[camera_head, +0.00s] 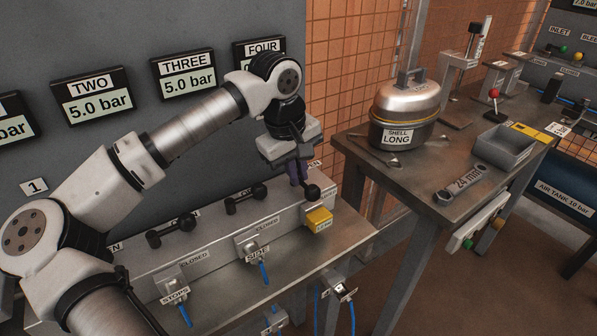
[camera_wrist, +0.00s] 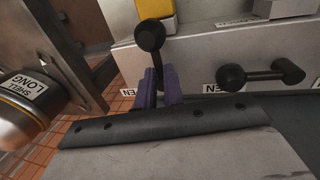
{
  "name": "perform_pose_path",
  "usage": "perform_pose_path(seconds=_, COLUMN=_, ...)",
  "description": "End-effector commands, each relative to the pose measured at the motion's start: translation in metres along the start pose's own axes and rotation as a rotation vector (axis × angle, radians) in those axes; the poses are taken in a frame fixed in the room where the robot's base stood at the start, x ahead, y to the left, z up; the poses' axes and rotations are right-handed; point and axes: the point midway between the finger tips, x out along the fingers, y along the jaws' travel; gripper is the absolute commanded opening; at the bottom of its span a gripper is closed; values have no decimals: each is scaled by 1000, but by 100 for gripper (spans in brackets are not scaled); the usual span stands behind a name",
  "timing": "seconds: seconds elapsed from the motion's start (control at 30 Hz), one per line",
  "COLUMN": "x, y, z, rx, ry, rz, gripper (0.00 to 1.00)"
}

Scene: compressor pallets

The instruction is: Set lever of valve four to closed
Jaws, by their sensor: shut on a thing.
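The lever of valve four ends in a black ball knob (camera_head: 312,192) on the right end of the grey valve rail, below the display marked FOUR (camera_head: 262,50). My gripper (camera_head: 297,175) reaches down from above with its purple fingers shut on this lever. In the wrist view the knob (camera_wrist: 150,36) stands out beyond the fingers (camera_wrist: 160,90), towards the yellow block. A label partly reading "EN" (camera_wrist: 127,92) shows beside the fingers.
Two other black levers (camera_head: 245,199) (camera_head: 171,230) lie to the left along the rail, with CLOSED labels in front. A yellow block (camera_head: 319,219) sits just in front of the knob. A metal table (camera_head: 365,150) with a domed shell (camera_head: 408,103) stands to the right.

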Motion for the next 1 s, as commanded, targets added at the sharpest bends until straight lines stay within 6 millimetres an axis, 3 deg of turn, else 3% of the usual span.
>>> perform_pose_path(seconds=0.5, x=0, y=-1, z=-1, rx=19, ry=-2, rz=0, gripper=0)
perform_pose_path(seconds=0.53, x=0, y=-1, z=-1, rx=19, ry=-2, rz=0, gripper=11)
perform_pose_path(seconds=0.7, x=0, y=0, z=-1, rx=19, ry=-2, rz=0, gripper=32)
perform_pose_path(seconds=1.0, x=-2, y=0, z=-1, rx=19, ry=-2, rz=1, gripper=32)
